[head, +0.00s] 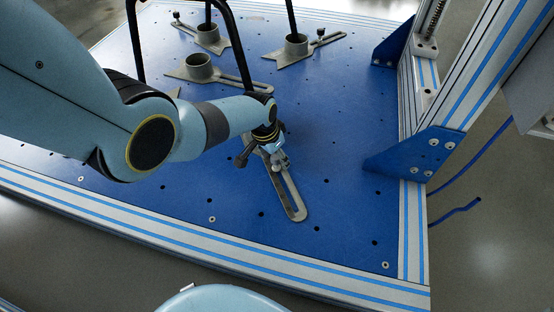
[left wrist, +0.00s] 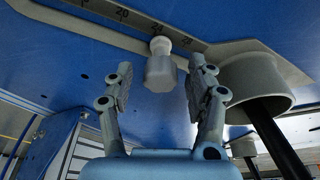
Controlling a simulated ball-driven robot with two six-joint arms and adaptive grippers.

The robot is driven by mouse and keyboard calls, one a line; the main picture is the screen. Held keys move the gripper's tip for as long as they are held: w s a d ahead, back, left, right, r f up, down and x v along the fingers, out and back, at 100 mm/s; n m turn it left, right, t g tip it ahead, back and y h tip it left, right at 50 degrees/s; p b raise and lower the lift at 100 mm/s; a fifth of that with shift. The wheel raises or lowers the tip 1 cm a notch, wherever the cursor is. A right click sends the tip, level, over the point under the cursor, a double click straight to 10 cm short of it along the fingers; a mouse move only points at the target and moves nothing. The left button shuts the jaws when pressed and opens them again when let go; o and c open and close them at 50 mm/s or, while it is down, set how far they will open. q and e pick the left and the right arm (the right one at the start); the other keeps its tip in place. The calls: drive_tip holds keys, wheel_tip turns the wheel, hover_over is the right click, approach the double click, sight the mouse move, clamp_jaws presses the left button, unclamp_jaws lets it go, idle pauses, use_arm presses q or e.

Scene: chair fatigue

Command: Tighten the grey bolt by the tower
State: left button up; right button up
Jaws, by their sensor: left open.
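The grey bolt (left wrist: 160,68) shows in the left wrist view, with a rounded neck and a wider head, standing on a slotted clamp (left wrist: 75,28) with scale numbers. My left gripper (left wrist: 160,80) is open, one finger on each side of the bolt's head; gaps show between head and fingers. In the head view my left gripper (head: 268,152) is over the slotted clamp (head: 292,196) nearest the tower (head: 428,70). There my gripper and arm hide most of the bolt. My right gripper is not in view.
A grey cup (left wrist: 257,84) with a black chair leg stands close right of the gripper in the left wrist view. Other clamps with cups (head: 296,45) stand at the back of the blue plate (head: 190,205). A blue bracket (head: 415,155) braces the tower. The plate's front is clear.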

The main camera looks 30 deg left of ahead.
use_arm(q)
drive_tip(key=shift+d+n, duration=0.1)
drive_tip(key=shift+n, duration=0.4)
drive_tip(key=shift+n+y+p, duration=0.3)
drive_tip(key=shift+n+y, duration=0.1)
drive_tip(key=shift+n, duration=1.1)
